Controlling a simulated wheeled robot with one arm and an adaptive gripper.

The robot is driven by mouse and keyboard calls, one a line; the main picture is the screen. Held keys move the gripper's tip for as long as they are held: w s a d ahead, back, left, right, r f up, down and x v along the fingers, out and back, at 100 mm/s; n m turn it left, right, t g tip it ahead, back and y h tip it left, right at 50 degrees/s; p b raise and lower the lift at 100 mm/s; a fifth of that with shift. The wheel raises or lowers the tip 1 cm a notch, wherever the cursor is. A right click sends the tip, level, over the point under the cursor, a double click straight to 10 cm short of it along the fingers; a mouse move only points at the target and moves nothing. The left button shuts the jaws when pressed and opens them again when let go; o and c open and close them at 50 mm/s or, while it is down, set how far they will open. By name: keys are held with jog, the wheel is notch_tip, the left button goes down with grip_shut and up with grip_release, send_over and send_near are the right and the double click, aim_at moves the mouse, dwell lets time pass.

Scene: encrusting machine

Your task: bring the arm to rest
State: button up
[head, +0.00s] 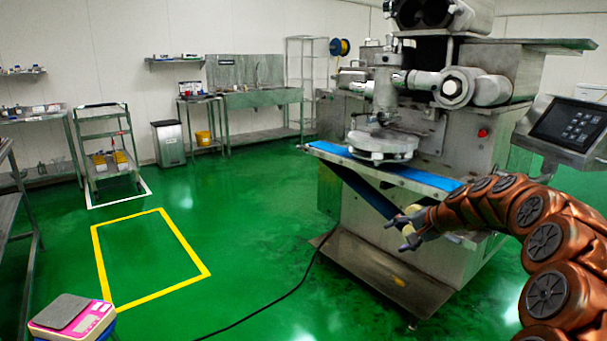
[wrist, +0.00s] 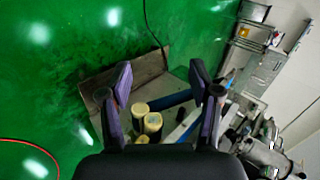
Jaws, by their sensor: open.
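My gripper (head: 398,235) is at the end of my copper-coloured arm, which curves in from the right in the head view. It hangs in front of the encrusting machine (head: 385,225), beside the lower side of its blue belt (head: 345,155). In the wrist view my gripper (wrist: 161,85) has its two dark fingers spread wide, with nothing clasped between the tips. Several cream cylindrical pieces (wrist: 153,121) show low between the fingers, near a blue strip. I cannot tell what they rest on or how far off they are.
A control screen (head: 568,126) stands right of the machine, close above my arm. A metal plate (head: 385,275) juts out at the machine's foot. A black cable (head: 285,295) crosses the green floor. A pink scale (head: 73,316) is at the lower left. The yellow-marked floor area is clear.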

jog(key=s+a+f+n+g, duration=0.15)
jog(key=s+a, duration=0.25)
jog(key=s, duration=0.4)
jog(key=s+a+r+n+g+h, duration=0.1)
jog(key=s+a+n+g, duration=0.15)
jog(key=s+a, duration=0.35)
jog(key=s+a+f+n+g, duration=0.1)
jog(key=s+a+n, duration=0.15)
jog(key=s, duration=0.65)
jog(key=s+d+f+n+g+h, duration=0.1)
jog(key=s+d+f+g+h, duration=0.1)
jog(key=s, duration=0.7)
jog(key=s+d+f+n+g+h, duration=0.1)
jog(key=s+f, duration=0.1)
jog(key=s, duration=0.7)
jog(key=s+d+f+n+g+h, duration=0.1)
jog(key=s+d+f+g+h, duration=0.15)
jog(key=s, duration=0.75)
notch_tip(320, 180, up, 22)
jog(key=s+t+p, duration=0.1)
jog(key=p, duration=2)
jog(key=shift+s+a+r+m, duration=0.15)
jog(key=shift+s+r+m, duration=0.1)
jog(key=shift+s+m, duration=0.1)
